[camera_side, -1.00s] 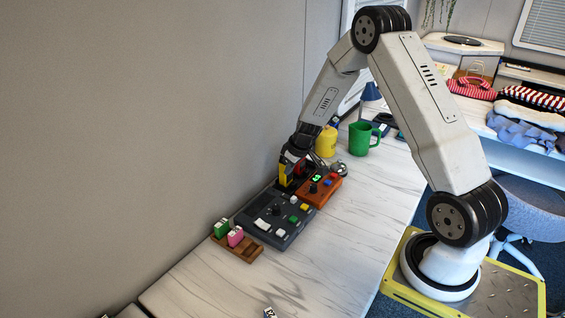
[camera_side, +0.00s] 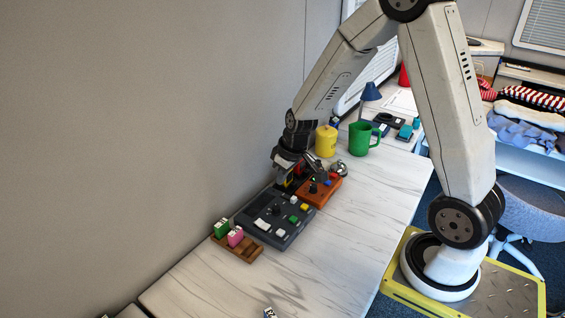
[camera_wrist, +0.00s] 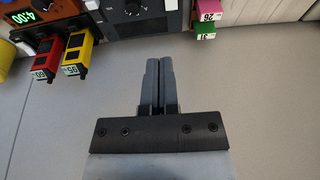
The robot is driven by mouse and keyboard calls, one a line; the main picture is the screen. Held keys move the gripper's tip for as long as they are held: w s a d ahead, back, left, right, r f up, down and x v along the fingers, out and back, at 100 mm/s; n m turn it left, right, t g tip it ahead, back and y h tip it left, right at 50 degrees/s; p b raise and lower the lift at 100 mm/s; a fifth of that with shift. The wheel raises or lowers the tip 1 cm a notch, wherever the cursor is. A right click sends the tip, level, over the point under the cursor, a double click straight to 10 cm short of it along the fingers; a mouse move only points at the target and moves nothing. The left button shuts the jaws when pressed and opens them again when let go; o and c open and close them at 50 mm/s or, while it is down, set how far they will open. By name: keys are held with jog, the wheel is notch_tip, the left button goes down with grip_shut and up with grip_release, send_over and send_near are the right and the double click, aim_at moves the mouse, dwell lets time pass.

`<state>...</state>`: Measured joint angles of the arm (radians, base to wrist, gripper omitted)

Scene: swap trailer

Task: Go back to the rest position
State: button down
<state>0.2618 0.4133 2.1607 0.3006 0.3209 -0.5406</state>
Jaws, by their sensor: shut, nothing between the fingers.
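My gripper (camera_side: 283,180) hangs low over the back end of the grey control panel (camera_side: 290,222), close to the wall. In the wrist view my gripper (camera_wrist: 160,64) has its two fingers together, with nothing between them. Beyond the fingertips there, a red block (camera_wrist: 46,62) and a yellow block (camera_wrist: 77,54) stick out by the panel, apart from the fingers. In the side view my gripper partly hides these blocks. My arm is bent, with the elbow at the top edge of the side view.
A brown box with a display (camera_side: 322,190) adjoins the panel. A wooden rack (camera_side: 245,250) holds green and pink blocks. A yellow canister (camera_side: 326,142) and green mug (camera_side: 362,138) stand behind. The wall (camera_side: 150,120) is close on the left; the front table is mostly clear.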

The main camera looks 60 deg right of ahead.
jog(key=s+a+r, duration=0.4)
jog(key=s+a, duration=0.5)
jog(key=s, duration=0.2)
jog(key=shift+s+g, duration=0.3)
jog(key=shift+s, duration=0.05)
dwell(0.4)
